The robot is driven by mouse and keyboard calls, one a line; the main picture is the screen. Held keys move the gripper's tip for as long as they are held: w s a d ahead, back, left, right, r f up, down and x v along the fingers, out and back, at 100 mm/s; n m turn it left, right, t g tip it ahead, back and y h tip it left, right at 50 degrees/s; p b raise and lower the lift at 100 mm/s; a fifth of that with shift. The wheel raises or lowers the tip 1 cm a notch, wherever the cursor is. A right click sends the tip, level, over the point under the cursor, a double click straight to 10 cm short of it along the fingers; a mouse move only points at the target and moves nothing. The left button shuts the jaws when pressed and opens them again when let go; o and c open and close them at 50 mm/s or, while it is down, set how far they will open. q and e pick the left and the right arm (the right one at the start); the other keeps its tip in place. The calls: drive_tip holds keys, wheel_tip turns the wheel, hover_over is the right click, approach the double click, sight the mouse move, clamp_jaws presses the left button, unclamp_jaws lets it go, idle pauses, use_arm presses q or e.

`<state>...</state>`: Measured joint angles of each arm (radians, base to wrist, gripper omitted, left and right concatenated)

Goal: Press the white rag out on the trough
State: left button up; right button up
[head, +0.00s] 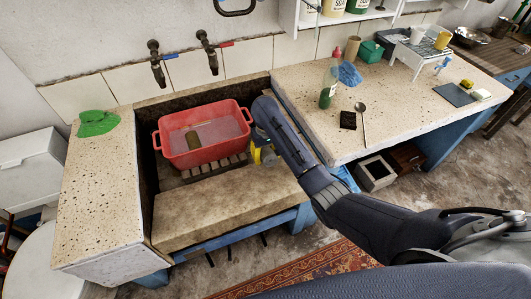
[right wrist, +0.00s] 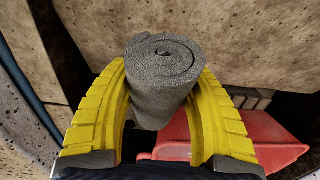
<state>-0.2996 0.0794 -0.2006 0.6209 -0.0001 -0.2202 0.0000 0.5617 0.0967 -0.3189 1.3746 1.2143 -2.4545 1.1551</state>
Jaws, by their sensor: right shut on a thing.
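My right gripper (head: 263,155) is over the stone trough (head: 225,207), just right of the red basin (head: 168,158). In the right wrist view its yellow fingers (right wrist: 163,85) are shut on a rolled rag (right wrist: 160,62). The rag looks grey here, not white, and its spiral end shows. In the head view the arm and fingers hide most of it. The red basin stands inside the trough with shallow water in it, and its side shows in the right wrist view (right wrist: 235,140). My left gripper is not in view.
A green cloth (head: 97,122) lies on the left ledge. Two taps (head: 207,52) are above.

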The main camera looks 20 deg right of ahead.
sight(269, 175)
drive_tip(key=shift+s+d+f, duration=0.1)
drive_tip(key=shift+s+f, duration=0.25)
drive_tip(key=shift+f, duration=0.45)
drive_tip(key=shift+s+a+f, duration=0.1)
drive_tip(key=shift+s+f, duration=0.25)
drive_tip(key=shift+f, duration=0.45)
drive_tip(key=shift+s+d+f, duration=0.1)
drive_tip(key=shift+s+f, duration=0.25)
drive_tip(key=shift+f, duration=0.45)
drive_tip(key=shift+s+f, duration=0.4)
drive_tip(key=shift+f, duration=0.4)
drive_tip(key=shift+s+d+f, duration=0.1)
drive_tip(key=shift+s+f, duration=0.2)
drive_tip(key=shift+f, duration=0.1)
idle(1.1)
idle(0.7)
drive_tip(key=shift+w+r, duration=0.3)
drive_tip(key=shift+r, duration=0.2)
drive_tip(key=shift+c, duration=1)
drive_tip(key=shift+w+a+r, duration=0.1)
drive_tip(key=shift+w+r, duration=0.35)
drive_tip(key=shift+r, duration=0.5)
drive_tip(key=shift+w+a+r, duration=0.1)
drive_tip(key=shift+w+r, duration=0.35)
drive_tip(key=shift+r, duration=0.55)
drive_tip(key=shift+w+r, duration=0.45)
drive_tip(key=shift+r, duration=0.5)
